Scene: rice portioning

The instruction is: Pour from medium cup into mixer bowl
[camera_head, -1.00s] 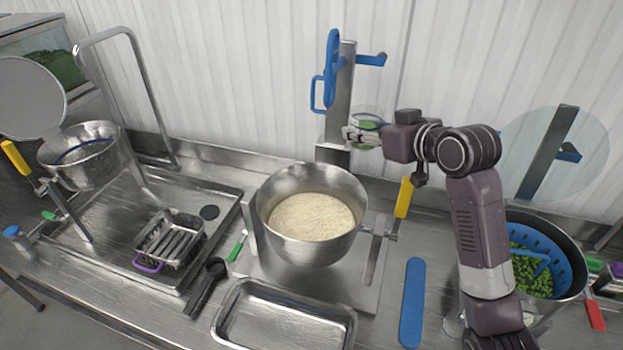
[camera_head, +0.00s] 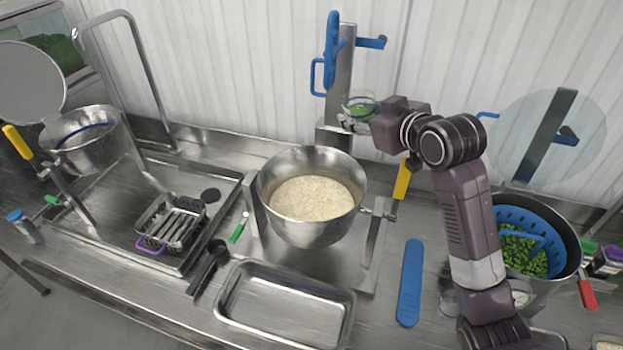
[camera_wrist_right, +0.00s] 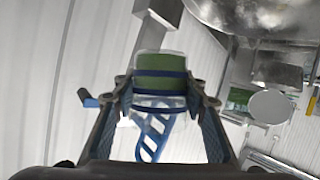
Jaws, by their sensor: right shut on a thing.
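My right gripper (camera_head: 352,122) is shut on a clear cup (camera_head: 360,106) with green contents. The cup is held up behind the mixer bowl (camera_head: 303,231), near the back wall, and looks roughly upright. In the right wrist view the cup (camera_wrist_right: 160,76) sits between the two fingers, with blue bands across it. The mixer bowl is steel, on a stand, and holds pale rice (camera_head: 310,198). Part of the bowl shows at the top right of the wrist view (camera_wrist_right: 207,14). My left gripper is not in view.
A steel post with blue hooks (camera_head: 340,75) stands behind the cup. A yellow handle (camera_head: 402,180) rises right of the bowl. An empty tray (camera_head: 230,308), a blue flat tool (camera_head: 411,283) and a pot with a blue strainer (camera_head: 570,250) are nearby.

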